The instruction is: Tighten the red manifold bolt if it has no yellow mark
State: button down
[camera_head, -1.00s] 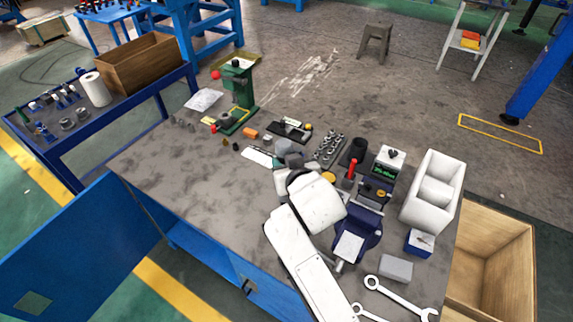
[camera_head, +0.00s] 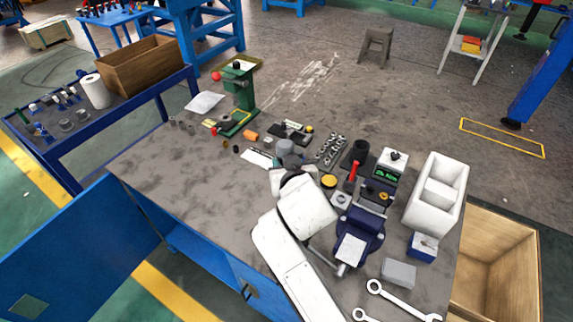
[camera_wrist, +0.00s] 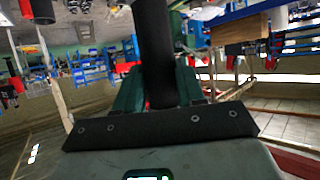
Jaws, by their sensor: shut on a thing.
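In the wrist view my gripper (camera_wrist: 158,88) has two green fingers closed on a dark cylindrical thing (camera_wrist: 155,40), which sticks out past the fingertips. Its far end is out of frame, so I cannot tell what it is. In the head view my white arm reaches over the workbench (camera_head: 190,150), and the fingers are hidden or too small to make out. A red upright piece (camera_head: 352,172) stands right of the arm beside a dark block (camera_head: 378,190). I cannot tell whether it is the manifold bolt, and no yellow mark can be made out on it.
A blue vise (camera_head: 362,228) stands right of my arm. Wrenches (camera_head: 403,300), a grey box (camera_head: 398,271) and a white divided bin (camera_head: 436,195) crowd the right side. A green press (camera_head: 240,90) stands at the back. The bench's left part is mostly clear.

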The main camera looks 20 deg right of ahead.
jog(key=shift+f+b, duration=0.55)
jog(key=shift+f, duration=0.4)
dwell(4.4)
jog(key=shift+r, duration=0.1)
